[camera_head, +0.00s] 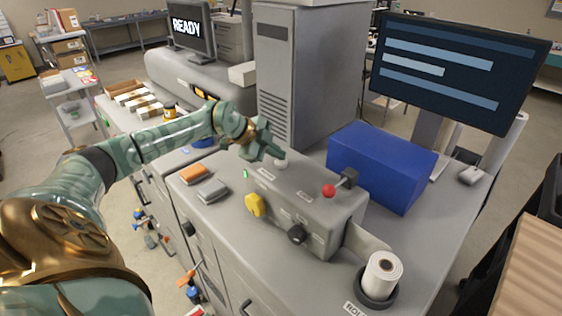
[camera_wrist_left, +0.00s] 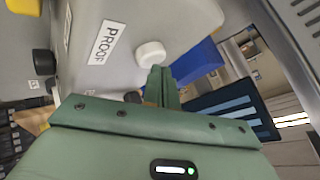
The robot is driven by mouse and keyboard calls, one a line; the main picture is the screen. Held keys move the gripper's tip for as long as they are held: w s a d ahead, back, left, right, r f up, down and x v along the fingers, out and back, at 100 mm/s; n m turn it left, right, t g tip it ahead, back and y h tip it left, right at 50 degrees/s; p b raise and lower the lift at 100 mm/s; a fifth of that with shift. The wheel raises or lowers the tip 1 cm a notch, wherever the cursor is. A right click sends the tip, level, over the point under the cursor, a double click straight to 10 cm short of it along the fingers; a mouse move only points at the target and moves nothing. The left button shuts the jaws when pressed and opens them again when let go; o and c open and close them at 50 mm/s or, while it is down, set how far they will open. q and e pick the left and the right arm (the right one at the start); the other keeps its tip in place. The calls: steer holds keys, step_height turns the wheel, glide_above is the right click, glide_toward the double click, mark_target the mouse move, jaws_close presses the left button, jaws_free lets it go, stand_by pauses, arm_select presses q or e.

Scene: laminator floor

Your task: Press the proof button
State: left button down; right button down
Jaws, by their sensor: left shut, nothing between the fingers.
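The grey control box (camera_head: 318,212) stands on the grey counter in the head view. A round white button (camera_head: 281,163) sits on its top, partly hidden by my gripper. In the left wrist view the white button (camera_wrist_left: 150,54) is beside a label reading PROOF (camera_wrist_left: 106,42). My left gripper (camera_head: 279,153) is shut and empty, with its fingertips right by the button. The fingertips (camera_wrist_left: 160,72) also show close to the button in the wrist view; I cannot tell whether they touch it. My right gripper is not in view.
The box also has a red-ball lever (camera_head: 328,190), a yellow knob (camera_head: 256,205) and a black knob (camera_head: 297,233). A blue box (camera_head: 380,165) stands behind it. A white roll (camera_head: 382,275) is at the front right. Orange and grey blocks lie left on the counter.

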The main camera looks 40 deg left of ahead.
mark_target(277, 162)
arm_select(q)
steer(key=shift+f, duration=0.5)
stand_by(0.4)
steer(key=shift+r, duration=0.1)
steer(key=shift+r+p, duration=0.9)
steer(key=shift+p, duration=0.1)
steer(key=shift+r, duration=0.1)
step_height(277, 162, up, 5)
steer(key=p, duration=0.5)
stand_by(0.5)
